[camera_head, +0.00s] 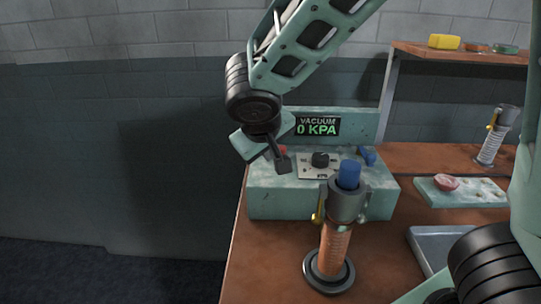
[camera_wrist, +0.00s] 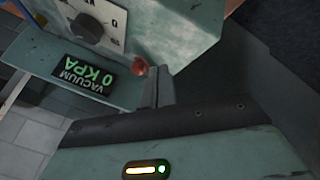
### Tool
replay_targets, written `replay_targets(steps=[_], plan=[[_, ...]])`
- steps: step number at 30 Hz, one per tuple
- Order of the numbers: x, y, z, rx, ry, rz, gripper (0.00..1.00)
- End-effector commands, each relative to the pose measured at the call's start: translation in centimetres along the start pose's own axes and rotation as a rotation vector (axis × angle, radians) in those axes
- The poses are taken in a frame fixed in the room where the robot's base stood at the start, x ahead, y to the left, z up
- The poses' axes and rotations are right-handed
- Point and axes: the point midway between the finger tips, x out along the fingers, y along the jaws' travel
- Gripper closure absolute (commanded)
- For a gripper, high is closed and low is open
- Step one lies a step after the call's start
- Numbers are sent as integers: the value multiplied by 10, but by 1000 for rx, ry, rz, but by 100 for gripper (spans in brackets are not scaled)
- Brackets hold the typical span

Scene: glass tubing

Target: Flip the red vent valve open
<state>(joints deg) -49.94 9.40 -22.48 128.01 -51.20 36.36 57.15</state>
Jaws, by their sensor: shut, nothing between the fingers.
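The red vent valve (camera_head: 282,149) is a small red piece on the left part of the teal vacuum console (camera_head: 270,203). It is partly hidden behind my gripper in the head view. The wrist view shows the red valve (camera_wrist: 140,65) close beside my fingertips, just left of them; I cannot tell whether they touch. My gripper (camera_head: 284,164) is shut and empty, pointing down over the console's left side; its fingers also show in the wrist view (camera_wrist: 160,78). The console's display (camera_head: 318,126) reads "VACUUM 0 KPA".
A black dial (camera_head: 320,159) and a blue lever (camera_head: 366,155) sit right of the valve. A blue-topped tube in a round-based stand (camera_head: 330,274) stands in front of the console. A grey tray (camera_head: 425,246) lies at right. Free space lies left of the bench.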

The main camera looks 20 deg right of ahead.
Motion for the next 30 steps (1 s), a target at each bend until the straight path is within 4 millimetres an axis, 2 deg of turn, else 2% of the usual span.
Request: replay_targets(steps=[15,18,30], plan=[[-71,7,6,-1,2,-2,100],[-80,8,7,-1,1,-2,100],[-86,8,8,-1,-1,0,100]])
